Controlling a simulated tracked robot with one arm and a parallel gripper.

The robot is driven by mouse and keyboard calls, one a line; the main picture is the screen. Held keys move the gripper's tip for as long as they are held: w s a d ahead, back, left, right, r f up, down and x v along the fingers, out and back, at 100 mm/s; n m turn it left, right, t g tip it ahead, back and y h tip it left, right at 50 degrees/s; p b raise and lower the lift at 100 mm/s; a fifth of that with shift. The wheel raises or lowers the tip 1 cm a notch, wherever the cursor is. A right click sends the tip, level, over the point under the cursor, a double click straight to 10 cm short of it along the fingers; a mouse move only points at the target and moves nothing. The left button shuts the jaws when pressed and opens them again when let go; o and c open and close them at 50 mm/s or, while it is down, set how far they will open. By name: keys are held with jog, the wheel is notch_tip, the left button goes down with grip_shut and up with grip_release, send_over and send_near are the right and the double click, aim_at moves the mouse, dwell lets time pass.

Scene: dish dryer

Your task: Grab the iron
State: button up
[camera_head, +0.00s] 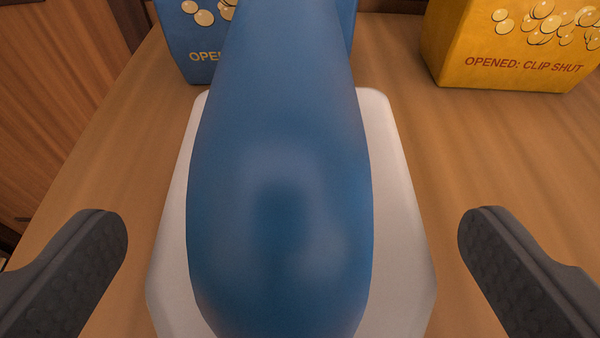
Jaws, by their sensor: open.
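The iron (280,190) has a large rounded blue body and fills the middle of the view, close to the camera. Below it is a white plate-like part (392,190) with cut corners, lying on the wooden surface; I cannot tell whether it is the iron's own base or a separate stand. My gripper (293,235) is open, with one dark ribbed finger on the left of the iron and one on the right. Both fingers are clear of the blue body in the picture. The near end of the iron is cut off by the bottom edge and its far end by the top edge.
A blue bag (200,45) with printed round shapes stands behind the iron at the left. A yellow bag (515,50) reading "OPENED: CLIP SHUT" stands at the back right. The wooden tabletop (480,150) is bare at the right. Its left edge borders wooden panelling (60,100).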

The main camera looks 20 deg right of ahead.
jog(key=shift+x, duration=1.15)
jog(key=shift+r, duration=0.1)
jog(key=shift+c, duration=0.3)
jog(key=c, duration=1.4)
jog(key=shift+c, duration=0.2)
